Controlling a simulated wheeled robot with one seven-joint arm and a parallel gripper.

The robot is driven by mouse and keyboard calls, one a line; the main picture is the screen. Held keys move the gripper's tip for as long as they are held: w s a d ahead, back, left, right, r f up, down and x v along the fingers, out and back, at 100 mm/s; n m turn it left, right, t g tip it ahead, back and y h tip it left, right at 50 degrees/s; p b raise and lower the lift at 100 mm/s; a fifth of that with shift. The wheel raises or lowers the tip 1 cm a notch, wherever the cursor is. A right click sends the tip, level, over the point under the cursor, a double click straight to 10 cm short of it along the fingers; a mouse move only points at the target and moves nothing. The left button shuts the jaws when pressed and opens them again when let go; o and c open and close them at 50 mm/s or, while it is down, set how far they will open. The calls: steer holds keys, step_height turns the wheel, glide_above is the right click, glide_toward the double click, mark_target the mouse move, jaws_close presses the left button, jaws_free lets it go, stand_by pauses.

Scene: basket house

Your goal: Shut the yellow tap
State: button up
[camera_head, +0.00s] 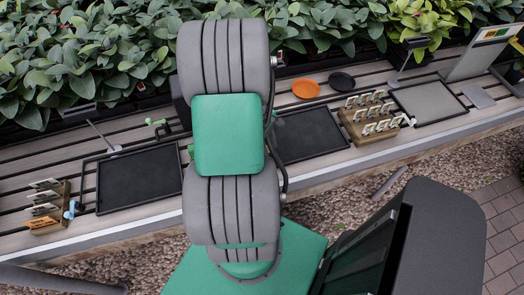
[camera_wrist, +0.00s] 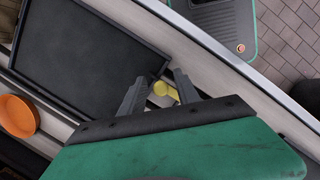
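The yellow tap (camera_wrist: 160,88) shows in the wrist view, beside the corner of a black tray, as a small rounded yellow piece. My gripper (camera_wrist: 160,80) is open, with its two dark fingers apart on either side of the tap in the picture. The right finger lies close to the tap or overlaps it; I cannot tell if they touch. Part of the tap is hidden behind my gripper. In the head view my arm hides both the yellow tap and my gripper.
A black tray (camera_wrist: 85,50) lies beside the tap, with an orange plate (camera_wrist: 18,115) beyond it. On the slatted bench are a blue tap (camera_head: 70,210), a pale green tap (camera_head: 155,122), a dark plate (camera_head: 342,81) and wooden blocks (camera_head: 370,123). Leafy plants line the back.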

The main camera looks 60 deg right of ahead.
steer(key=shift+a+p, duration=1.45)
steer(key=shift+a, duration=2.35)
steer(key=shift+d, duration=0.35)
steer(key=s+p+v, duration=0.1)
steer(key=p+v, duration=0.5)
steer(key=shift+s+r+p, duration=0.2)
steer(key=shift+r+p, duration=0.1)
steer(key=shift+r, duration=0.3)
